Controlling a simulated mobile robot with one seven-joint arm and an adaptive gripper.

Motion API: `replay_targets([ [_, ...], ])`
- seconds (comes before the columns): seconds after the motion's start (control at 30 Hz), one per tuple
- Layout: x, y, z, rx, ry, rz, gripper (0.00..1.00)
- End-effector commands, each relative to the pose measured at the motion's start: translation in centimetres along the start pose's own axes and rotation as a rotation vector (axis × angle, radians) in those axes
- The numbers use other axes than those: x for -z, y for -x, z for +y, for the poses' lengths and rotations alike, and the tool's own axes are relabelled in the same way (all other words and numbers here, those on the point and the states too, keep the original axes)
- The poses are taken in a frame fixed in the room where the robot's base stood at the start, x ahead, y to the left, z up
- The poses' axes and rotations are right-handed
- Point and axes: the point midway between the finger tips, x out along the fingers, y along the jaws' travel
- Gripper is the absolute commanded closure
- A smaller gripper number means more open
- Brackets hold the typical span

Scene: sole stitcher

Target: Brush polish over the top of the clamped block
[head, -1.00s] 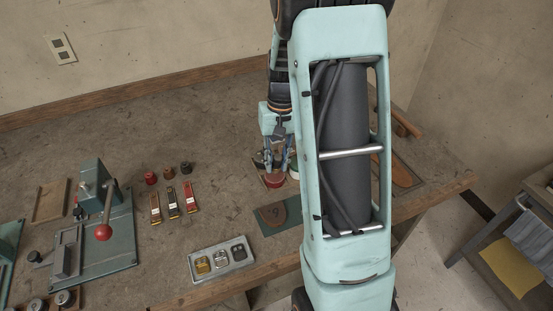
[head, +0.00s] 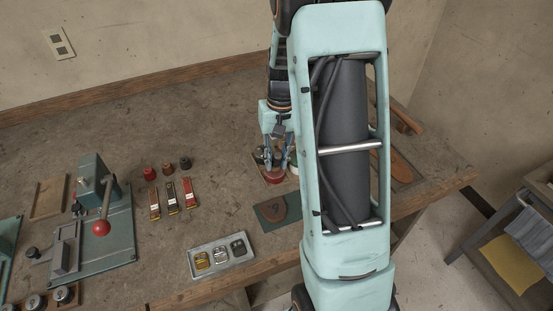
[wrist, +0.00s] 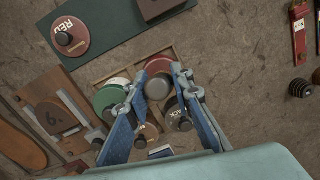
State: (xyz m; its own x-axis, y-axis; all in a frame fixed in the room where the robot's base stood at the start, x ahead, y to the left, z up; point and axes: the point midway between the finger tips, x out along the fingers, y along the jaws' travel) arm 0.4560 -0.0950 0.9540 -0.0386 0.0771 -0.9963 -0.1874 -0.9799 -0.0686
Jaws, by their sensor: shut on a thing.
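My gripper (wrist: 157,82) points down over a shallow wooden tray (wrist: 117,70) of round tins. Its blue-padded fingers close on a brown, round-topped handle (wrist: 157,88); its lower end is hidden. A red tin (wrist: 159,66) lies just beyond the fingertips, a green tin (wrist: 106,98) on the left and a black tin (wrist: 182,119) on the right. In the head view my gripper (head: 276,152) is above the red tin (head: 275,178).
A grey buckle tray (head: 222,264), several tagged strips (head: 172,198) and a lever press (head: 100,205) stand to the left. The bench between the strips and tins is clear.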

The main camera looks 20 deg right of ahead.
Motion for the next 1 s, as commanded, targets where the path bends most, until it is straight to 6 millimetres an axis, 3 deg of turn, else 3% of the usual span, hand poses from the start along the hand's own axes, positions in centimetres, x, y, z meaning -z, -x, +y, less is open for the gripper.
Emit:
replay_targets([
  [1.0, 0.1, -1.2, 0.1, 0.0, 0.0, 0.0, 0.97],
])
